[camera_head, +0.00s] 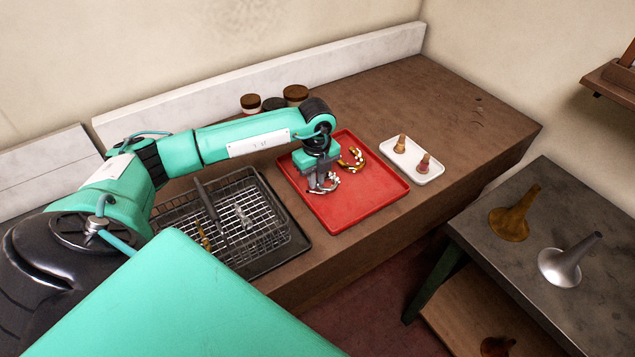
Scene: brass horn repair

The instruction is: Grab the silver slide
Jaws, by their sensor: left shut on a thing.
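The silver slide (332,184) is a small curved metal piece at the left part of the red tray (365,213). My left gripper (321,186) points down over the tray and is shut on the silver slide. The gripper hides part of the slide, and I cannot tell whether the slide still touches the tray. A brass slide (352,158) lies in the tray just to the right of the gripper. My right gripper is not in view.
A black wire basket (285,232) with small parts stands left of the tray. A white tray (432,171) holds two small bottle-like pieces. Jars (295,94) stand behind my arm. A grey side table (510,260) at the right holds a brass bell (512,222) and a silver bell (562,266).

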